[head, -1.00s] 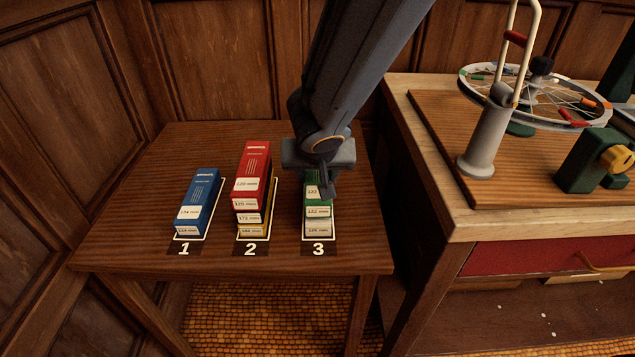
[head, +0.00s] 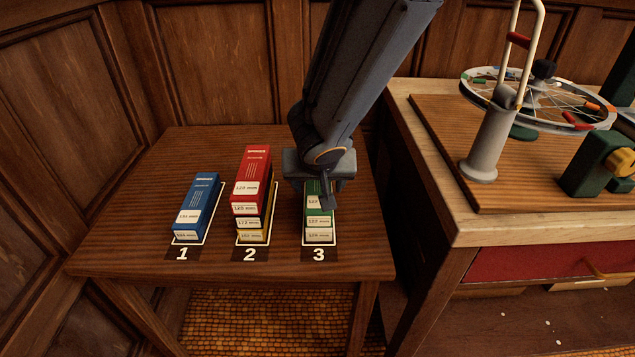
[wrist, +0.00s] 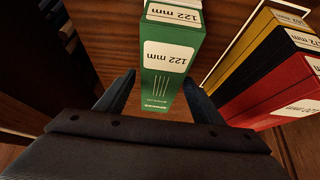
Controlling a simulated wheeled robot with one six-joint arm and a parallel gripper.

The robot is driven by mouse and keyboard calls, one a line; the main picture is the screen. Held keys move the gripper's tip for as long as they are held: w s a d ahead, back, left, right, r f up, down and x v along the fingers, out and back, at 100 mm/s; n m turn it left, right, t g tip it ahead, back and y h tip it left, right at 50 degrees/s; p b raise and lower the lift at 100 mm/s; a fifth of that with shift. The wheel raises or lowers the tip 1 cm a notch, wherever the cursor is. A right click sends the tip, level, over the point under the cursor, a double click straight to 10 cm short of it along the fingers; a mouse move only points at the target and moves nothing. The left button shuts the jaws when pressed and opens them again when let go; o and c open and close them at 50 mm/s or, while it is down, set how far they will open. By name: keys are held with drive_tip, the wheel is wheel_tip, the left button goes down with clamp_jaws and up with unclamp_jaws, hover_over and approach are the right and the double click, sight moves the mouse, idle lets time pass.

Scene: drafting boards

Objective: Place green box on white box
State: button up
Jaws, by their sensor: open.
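The green box (wrist: 167,60) shows in the wrist view between the two fingers of my open gripper (wrist: 160,84). One finger is on each side of it, and I cannot tell whether they touch it. In the head view the green box (head: 313,206) is in the stack at place 3, mostly hidden under my gripper (head: 322,192).
At place 2 a red box (head: 252,172) tops a stack with a yellow box (head: 253,237) at the bottom. The small table (head: 140,235) is bare around the stacks. A workbench (head: 450,215) with a wheel stand is at the right.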

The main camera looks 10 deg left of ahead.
drive_tip(key=shift+r, duration=0.1)
drive_tip(key=shift+r+p, duration=0.15)
drive_tip(key=shift+p, duration=0.2)
drive_tip(key=p+v, duration=0.2)
drive_tip(key=v, duration=0.9)
drive_tip(key=shift+s+d+r+p, duration=0.1)
drive_tip(key=shift+s+r+p, duration=0.05)
drive_tip(key=shift+p, duration=0.15)
drive_tip(key=shift+s+r, duration=0.15)
drive_tip(key=shift+s, duration=0.1)
